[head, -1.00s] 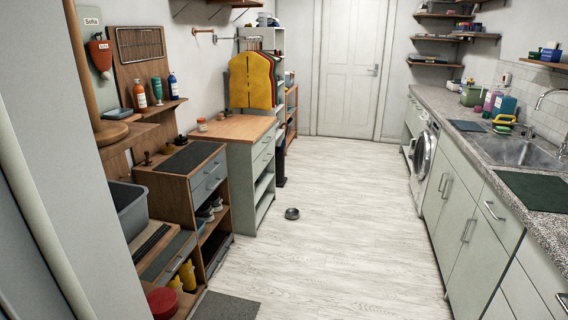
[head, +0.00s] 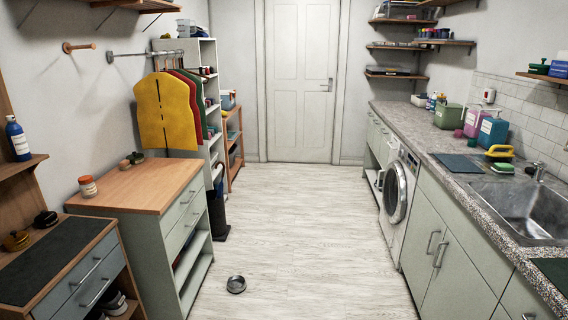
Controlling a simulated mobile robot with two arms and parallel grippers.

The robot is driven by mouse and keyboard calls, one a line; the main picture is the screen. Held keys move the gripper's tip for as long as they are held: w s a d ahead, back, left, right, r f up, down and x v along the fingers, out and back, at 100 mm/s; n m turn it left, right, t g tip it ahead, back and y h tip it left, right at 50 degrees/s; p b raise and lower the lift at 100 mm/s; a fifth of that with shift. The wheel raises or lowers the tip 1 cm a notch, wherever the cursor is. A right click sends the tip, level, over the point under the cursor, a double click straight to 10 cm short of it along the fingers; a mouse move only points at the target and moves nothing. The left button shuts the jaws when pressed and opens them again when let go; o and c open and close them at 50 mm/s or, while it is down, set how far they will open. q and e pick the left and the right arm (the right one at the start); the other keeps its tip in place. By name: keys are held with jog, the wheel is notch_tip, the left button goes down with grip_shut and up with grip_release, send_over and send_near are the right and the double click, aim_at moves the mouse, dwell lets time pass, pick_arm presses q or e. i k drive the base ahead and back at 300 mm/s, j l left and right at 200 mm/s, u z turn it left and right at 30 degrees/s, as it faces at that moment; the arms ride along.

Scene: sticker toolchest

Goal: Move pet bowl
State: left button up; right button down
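The pet bowl (head: 236,284) is a small, round, dark grey metal bowl. It sits upright on the pale wooden floor in the head view, left of centre near the bottom, a little right of the wood-topped cabinet. Its inside looks empty. Neither my left nor my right gripper shows in the head view.
The wood-topped cabinet (head: 146,186) stands left of the bowl. Counters with a sink (head: 525,208) and a washing machine (head: 398,190) line the right side. A dark bin (head: 218,212) stands beyond the cabinet. The floor (head: 310,235) between is clear up to the white door (head: 300,80).

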aim_at(236, 283)
jog(key=i+u, duration=0.15)
jog(key=i, duration=0.35)
jog(key=i+l+u, duration=0.1)
jog(key=i, duration=0.35)
jog(key=i+l+u, duration=0.15)
jog(key=i, duration=0.35)
jog(key=i+l+u, duration=0.1)
jog(key=i, duration=0.35)
jog(key=l, duration=0.1)
